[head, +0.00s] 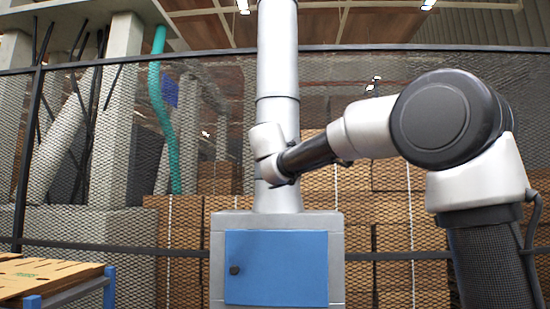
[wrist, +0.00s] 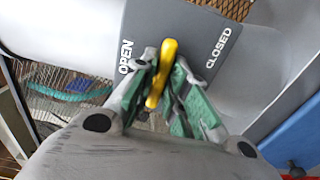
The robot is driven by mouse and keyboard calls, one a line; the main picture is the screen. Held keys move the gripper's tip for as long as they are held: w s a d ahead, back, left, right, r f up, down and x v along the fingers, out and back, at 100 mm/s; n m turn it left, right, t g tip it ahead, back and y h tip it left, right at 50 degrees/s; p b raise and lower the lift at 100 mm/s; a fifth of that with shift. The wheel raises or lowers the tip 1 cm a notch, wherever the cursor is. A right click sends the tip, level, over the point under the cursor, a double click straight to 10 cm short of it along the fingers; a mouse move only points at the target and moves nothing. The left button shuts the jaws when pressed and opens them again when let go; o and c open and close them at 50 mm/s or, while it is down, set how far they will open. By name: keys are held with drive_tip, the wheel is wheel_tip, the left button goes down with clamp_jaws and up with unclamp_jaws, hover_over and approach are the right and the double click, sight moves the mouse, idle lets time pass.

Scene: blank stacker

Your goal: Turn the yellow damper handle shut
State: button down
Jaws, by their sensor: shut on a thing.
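The yellow damper handle (wrist: 161,75) shows in the wrist view, in front of a dark grey plate (wrist: 185,33) marked OPEN on the left and CLOSED on the right. The handle lies nearer the OPEN word, tilted slightly. My gripper (wrist: 162,72) is shut on the handle, its green-sided fingers on either side of it. In the head view my arm reaches left to the large grey duct (head: 278,60). There the handle, the plate and my fingers are hidden behind my wrist.
A grey cabinet with a blue door (head: 276,267) stands under the duct. A mesh fence (head: 400,75) runs behind, with stacked brown boxes (head: 175,235) beyond it. A table with cardboard (head: 45,278) is at lower left.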

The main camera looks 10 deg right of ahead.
drive_tip(key=shift+f, duration=0.1)
idle(0.4)
drive_tip(key=c, duration=1.5)
unclamp_jaws()
drive_tip(key=v, duration=1.2)
